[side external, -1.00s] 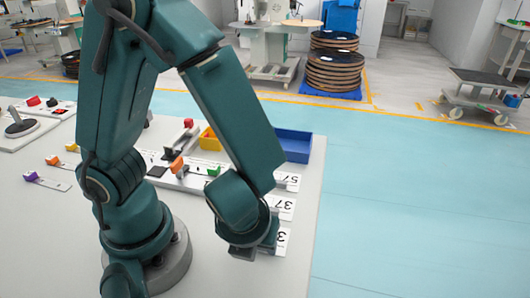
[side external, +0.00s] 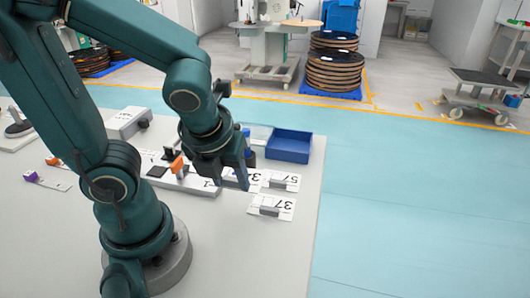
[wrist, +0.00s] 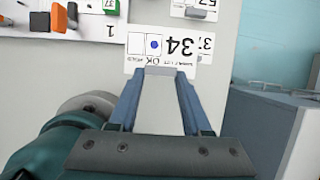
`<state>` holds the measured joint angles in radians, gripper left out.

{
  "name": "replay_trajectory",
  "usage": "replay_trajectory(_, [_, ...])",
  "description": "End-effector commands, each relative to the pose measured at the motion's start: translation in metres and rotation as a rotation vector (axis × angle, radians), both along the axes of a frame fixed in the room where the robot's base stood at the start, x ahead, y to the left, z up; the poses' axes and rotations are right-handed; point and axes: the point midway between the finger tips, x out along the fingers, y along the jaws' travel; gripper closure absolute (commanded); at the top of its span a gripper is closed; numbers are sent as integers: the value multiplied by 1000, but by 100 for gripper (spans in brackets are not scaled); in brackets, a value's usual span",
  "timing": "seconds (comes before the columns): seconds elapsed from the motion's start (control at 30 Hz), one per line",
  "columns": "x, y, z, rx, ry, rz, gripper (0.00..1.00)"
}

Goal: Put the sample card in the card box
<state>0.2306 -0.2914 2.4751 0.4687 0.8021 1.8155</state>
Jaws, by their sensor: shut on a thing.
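The sample card, white with "34", "OK" and a blue dot (wrist: 145,45), is in my gripper in the wrist view. My gripper (wrist: 173,78) is shut on the card's grey grip block. In the side view my gripper (side external: 243,182) hangs over the back right part of the table, and part of the card (side external: 255,177) shows beside the fingers. The open blue box (side external: 289,150), likely the card box, stands just behind and right of my gripper. I see no label on it.
Two other white cards, "57" (side external: 280,182) and "37" (side external: 272,207), lie on the table near its right edge. A strip with an orange block (side external: 178,165) lies left of my gripper. The front right of the table is clear.

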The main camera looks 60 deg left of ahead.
Motion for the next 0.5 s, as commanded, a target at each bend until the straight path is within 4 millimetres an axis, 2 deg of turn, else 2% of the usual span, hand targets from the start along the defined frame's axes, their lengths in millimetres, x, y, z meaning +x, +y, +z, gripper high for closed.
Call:
replay_trajectory(0.2, [-1,21,12,-1,-2,8,100])
replay_trajectory(0.5, [-2,32,19,1,-1,-8,100])
